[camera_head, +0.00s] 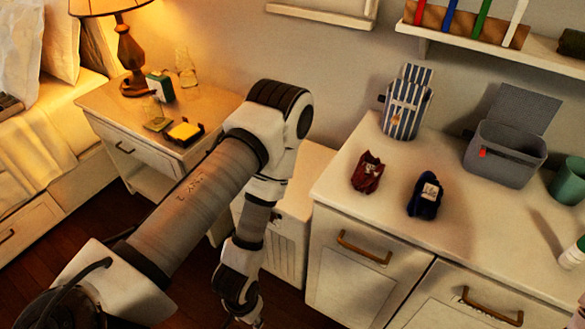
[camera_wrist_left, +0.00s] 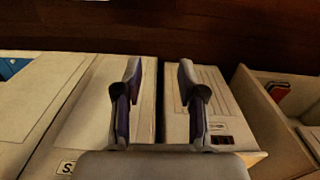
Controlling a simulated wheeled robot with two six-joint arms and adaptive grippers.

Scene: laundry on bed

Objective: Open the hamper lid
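The hamper appears to be the white box (camera_head: 288,232) between the nightstand and the dresser in the head view. Its top looks closed, and my left arm covers part of it. Faint slats show on its front. In the left wrist view, a pale slatted panel (camera_wrist_left: 208,78) that seems to be the hamper lies behind the fingers. My left gripper (camera_head: 243,312) hangs low in front of the hamper, cut by the bottom edge. Its two fingers (camera_wrist_left: 160,75) are apart and empty in the left wrist view. Contact with the hamper cannot be told. My right gripper is out of view.
The nightstand (camera_head: 105,100) stands left of the hamper with a lamp (camera_head: 131,52). The dresser (camera_head: 330,190) stands right, bearing a grey bin (camera_head: 505,152), a striped bag (camera_head: 404,112) and dark folded items. A shelf (camera_head: 440,38) is above. Dark floor (camera_head: 95,252) shows at left.

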